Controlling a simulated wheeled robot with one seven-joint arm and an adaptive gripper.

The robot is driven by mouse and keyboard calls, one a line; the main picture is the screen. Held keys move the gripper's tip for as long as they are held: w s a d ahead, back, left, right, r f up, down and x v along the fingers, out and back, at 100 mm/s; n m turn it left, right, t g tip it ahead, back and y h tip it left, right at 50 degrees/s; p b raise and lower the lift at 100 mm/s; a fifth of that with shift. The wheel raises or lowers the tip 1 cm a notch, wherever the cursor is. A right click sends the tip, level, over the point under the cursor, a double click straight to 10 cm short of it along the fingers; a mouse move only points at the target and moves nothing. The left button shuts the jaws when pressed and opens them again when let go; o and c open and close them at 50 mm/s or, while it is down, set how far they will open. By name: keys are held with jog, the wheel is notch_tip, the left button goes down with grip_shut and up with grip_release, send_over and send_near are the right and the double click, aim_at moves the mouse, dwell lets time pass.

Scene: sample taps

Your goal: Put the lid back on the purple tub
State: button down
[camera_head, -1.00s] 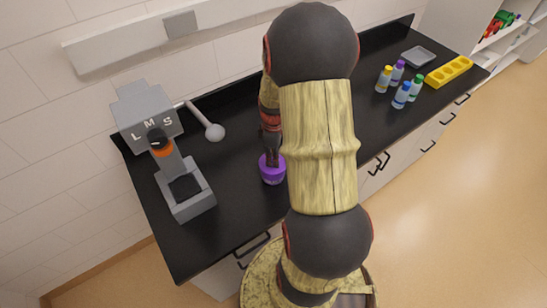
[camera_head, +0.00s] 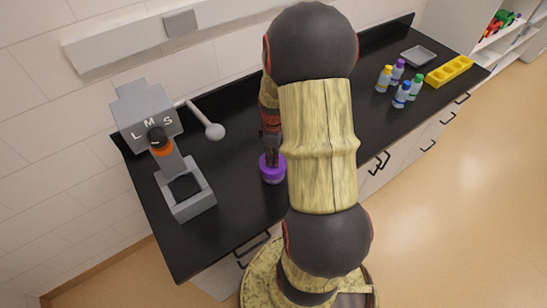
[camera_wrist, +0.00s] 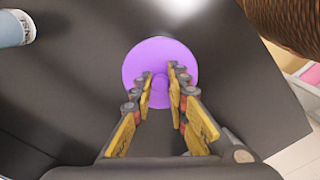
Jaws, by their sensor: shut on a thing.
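The purple tub (camera_head: 272,175) stands on the black counter, left of my arm in the head view. My gripper (camera_head: 271,154) points down right above it. In the wrist view a round purple lid (camera_wrist: 147,57) lies below the fingers, with a small knob (camera_wrist: 160,88) at its middle. My gripper (camera_wrist: 163,83) is shut on this knob, one finger on each side. The lid hides the tub in the wrist view. I cannot tell whether the lid is seated on the rim or slightly above it.
A grey device marked LMS (camera_head: 165,150) stands on the left, with a white round-ended rod (camera_head: 214,131) beside it. Several capped bottles (camera_head: 402,94), a yellow rack (camera_head: 449,72) and a grey tray (camera_head: 419,56) are at the right. Black counter (camera_head: 235,215) is clear in front of the tub.

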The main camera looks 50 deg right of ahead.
dwell(0.4)
jog(key=c, duration=1.7)
grip_release()
jog(key=shift+o, duration=1.2)
jog(key=shift+o, duration=1.4)
jog(key=shift+r+p, duration=2.55)
jog(key=shift+r, duration=0.95)
jog(key=shift+c, duration=1.1)
jog(key=c, duration=1.1)
